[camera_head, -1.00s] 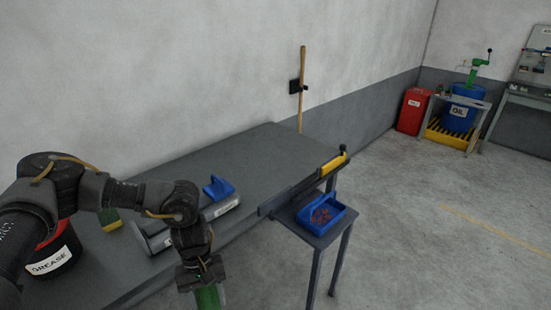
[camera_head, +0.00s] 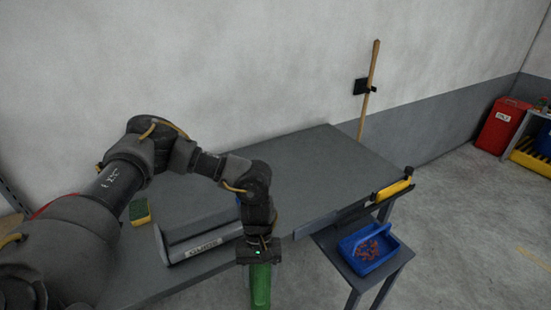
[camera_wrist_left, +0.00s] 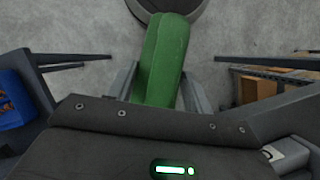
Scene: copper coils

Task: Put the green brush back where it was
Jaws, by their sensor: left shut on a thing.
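My left gripper (camera_head: 259,262) is shut on the green brush (camera_head: 260,288), in front of the bench's near edge. Only the brush's green upper part shows in the head view; its lower end is cut off by the frame. In the left wrist view the green brush (camera_wrist_left: 162,60) sits between the two fingers of the left gripper (camera_wrist_left: 158,88), above the grey floor. My right gripper is not in view.
The grey bench (camera_head: 320,170) holds a grey labelled tray (camera_head: 203,243) and a yellow-green sponge (camera_head: 139,210). A blue bin (camera_head: 368,250) with copper-coloured bits stands on a small side table. A yellow-handled tool (camera_head: 394,189) is at the bench's right end. The bench's back right is clear.

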